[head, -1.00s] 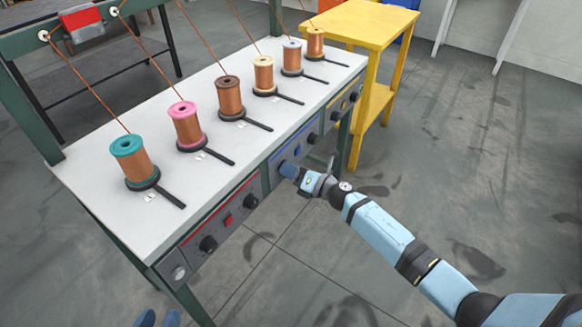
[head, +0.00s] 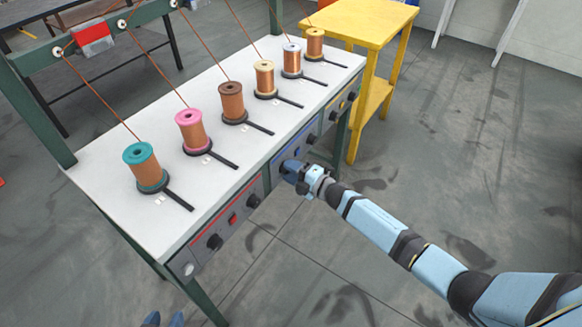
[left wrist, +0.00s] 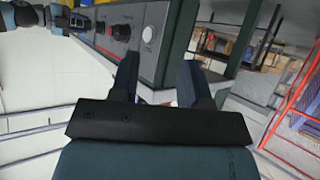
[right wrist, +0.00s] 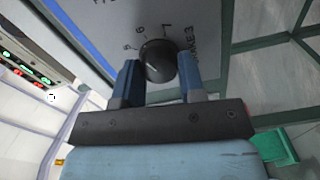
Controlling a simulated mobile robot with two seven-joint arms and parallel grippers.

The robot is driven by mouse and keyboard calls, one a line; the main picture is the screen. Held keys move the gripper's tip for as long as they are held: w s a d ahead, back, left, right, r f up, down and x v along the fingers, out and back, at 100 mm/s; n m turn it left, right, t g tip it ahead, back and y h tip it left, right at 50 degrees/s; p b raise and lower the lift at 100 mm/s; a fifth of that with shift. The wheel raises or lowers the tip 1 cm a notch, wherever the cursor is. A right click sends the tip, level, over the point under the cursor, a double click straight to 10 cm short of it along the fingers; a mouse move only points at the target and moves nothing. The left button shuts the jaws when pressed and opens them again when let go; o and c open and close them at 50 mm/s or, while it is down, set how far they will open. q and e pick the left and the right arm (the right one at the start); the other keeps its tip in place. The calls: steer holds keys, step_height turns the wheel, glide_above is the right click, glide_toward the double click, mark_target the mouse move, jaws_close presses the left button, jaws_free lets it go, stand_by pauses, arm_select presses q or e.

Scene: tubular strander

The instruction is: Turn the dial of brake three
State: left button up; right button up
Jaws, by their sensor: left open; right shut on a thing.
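The dial of brake three is a black round knob (right wrist: 158,62) on the grey front panel, with numbers around it and part of a brake 3 label beside it in the right wrist view. My right gripper (right wrist: 157,80) is shut on this dial, one blue finger on each side. In the head view the right gripper (head: 292,170) is at the blue-edged panel section and hides the dial. My left gripper (left wrist: 157,78) is open and empty. Its fingertips show at the bottom edge of the head view (head: 163,319), in front of the bench's near end.
The white bench top (head: 110,175) carries several copper wire spools on black bases with arms. Another black dial (head: 214,242) and a red switch (head: 233,218) are on the red-edged panel. A yellow table (head: 362,22) stands behind.

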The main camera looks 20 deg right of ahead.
arm_select(q)
steer(key=shift+s+a+f+p, duration=0.1)
steer(key=shift+p, duration=0.35)
arm_select(e)
steer(key=shift+m, duration=1)
steer(key=o, duration=0.9)
arm_select(q)
steer(key=shift+r+p, duration=0.3)
steer(key=shift+p, duration=0.35)
arm_select(e)
steer(key=shift+v, duration=6.95)
